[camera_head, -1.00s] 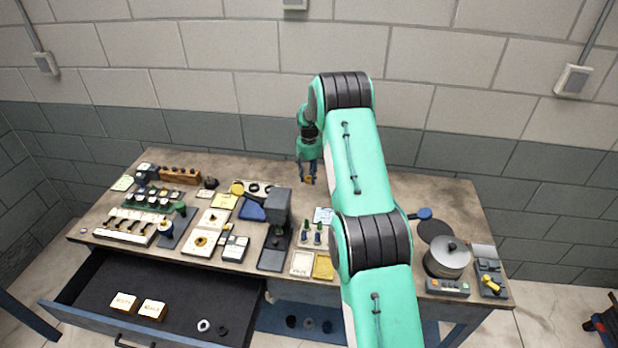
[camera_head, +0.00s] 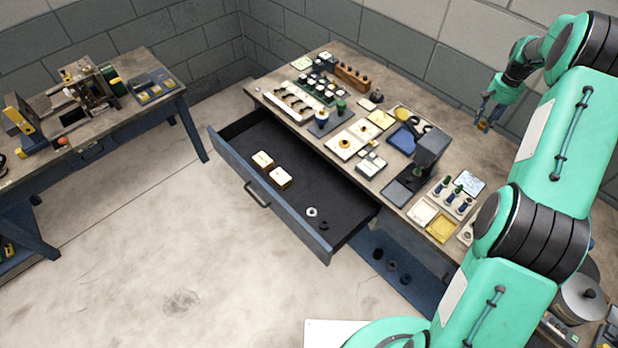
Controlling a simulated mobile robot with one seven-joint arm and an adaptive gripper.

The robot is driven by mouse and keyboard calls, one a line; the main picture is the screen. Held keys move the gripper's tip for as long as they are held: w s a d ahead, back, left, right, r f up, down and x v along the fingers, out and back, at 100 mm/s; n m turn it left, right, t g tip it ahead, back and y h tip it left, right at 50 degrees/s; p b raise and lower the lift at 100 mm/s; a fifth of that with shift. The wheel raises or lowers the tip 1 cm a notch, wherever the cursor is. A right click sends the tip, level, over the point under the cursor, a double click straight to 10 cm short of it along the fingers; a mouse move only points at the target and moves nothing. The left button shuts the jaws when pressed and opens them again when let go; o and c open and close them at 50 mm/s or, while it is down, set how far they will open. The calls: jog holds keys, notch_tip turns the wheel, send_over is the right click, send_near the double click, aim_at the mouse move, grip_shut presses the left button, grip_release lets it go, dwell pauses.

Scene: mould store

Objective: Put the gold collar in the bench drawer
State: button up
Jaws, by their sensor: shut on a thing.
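My gripper (camera_head: 485,121) is at the right of the view, near the wall side of the bench. It is shut on a small gold piece, the gold collar (camera_head: 483,126), and its fingers partly cover it. It appears raised above the bench top. The bench drawer (camera_head: 325,188) is pulled open at the front of the bench, left of my gripper. Its dark floor holds two small labelled boxes (camera_head: 262,160) (camera_head: 281,177), a white ring (camera_head: 312,212) and a dark ring (camera_head: 323,225). Much of the drawer floor is bare.
The bench top (camera_head: 335,117) is crowded with trays, a pegged rack, a dark press (camera_head: 431,150) and a yellow tray (camera_head: 442,228). A metal pot (camera_head: 582,298) stands at the lower right. A second bench (camera_head: 58,135) with machinery stands at the left. The floor between is clear.

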notch_tip(320, 180, up, 11)
jog(key=w+a+n+b, duration=0.3)
jog(key=a+n, duration=0.1)
jog(key=a, duration=1.3)
jog(key=n+b, duration=1)
jog(key=n, duration=0.3)
send_over(300, 202)
notch_tip(300, 202, down, 36)
jog(key=shift+s+r, duration=0.15)
jog(key=shift+f+b, duration=0.5)
jog(key=shift+f, duration=2.6)
